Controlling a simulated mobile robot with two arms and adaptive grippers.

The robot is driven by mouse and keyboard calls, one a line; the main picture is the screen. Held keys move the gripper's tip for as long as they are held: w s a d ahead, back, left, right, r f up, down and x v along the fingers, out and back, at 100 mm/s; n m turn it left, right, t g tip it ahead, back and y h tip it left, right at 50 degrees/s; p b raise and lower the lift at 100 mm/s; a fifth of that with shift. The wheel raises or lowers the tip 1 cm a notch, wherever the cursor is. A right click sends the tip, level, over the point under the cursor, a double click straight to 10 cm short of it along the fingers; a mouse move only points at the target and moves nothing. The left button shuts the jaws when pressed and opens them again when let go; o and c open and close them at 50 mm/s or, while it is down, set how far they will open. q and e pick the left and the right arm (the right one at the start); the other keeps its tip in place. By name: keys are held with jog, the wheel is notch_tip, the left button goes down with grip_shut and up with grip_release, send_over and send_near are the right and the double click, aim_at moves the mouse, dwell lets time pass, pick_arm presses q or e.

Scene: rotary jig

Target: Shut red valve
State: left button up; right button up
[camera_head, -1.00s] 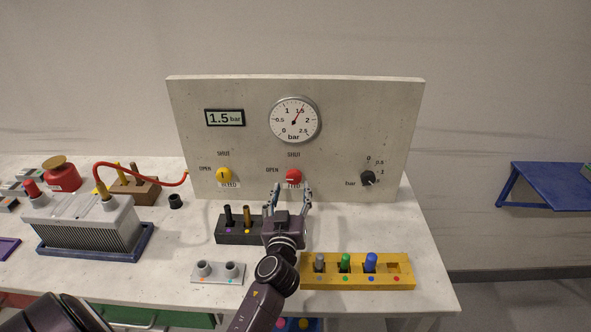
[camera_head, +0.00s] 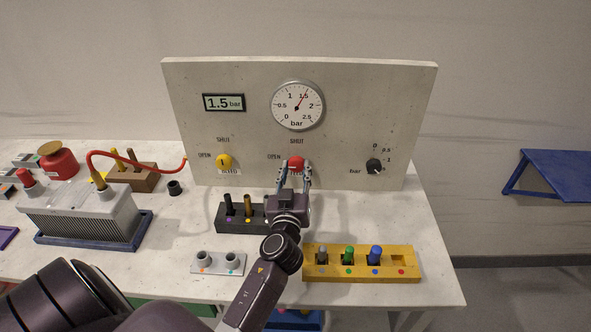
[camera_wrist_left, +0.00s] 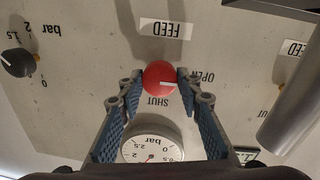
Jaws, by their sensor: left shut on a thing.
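The red valve (camera_head: 296,161) is a round knob on the upright grey panel (camera_head: 350,120), under a SHUT label and right of an OPEN label. My left gripper (camera_head: 296,168) has one finger on each side of the knob and is shut on it. In the left wrist view, which is upside down, the red knob (camera_wrist_left: 160,72) sits between the fingertips. Its white mark lies horizontal, along the line of the OPEN label. The gauge (camera_head: 297,105) above reads about 1.5 bar, and the display (camera_head: 224,102) shows 1.5 bar.
A yellow valve (camera_head: 224,161) is left and a black bar knob (camera_head: 374,166) right on the panel. A dark block (camera_head: 232,224) with pegs, a yellow rack (camera_head: 330,272) and a grey socket plate (camera_head: 217,265) stand close to my left arm.

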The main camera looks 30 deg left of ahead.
pick_arm(q)
jog(key=shift+c, duration=1.1)
pick_arm(e)
jog(key=shift+w+a, duration=0.15)
jog(key=shift+w, duration=0.25)
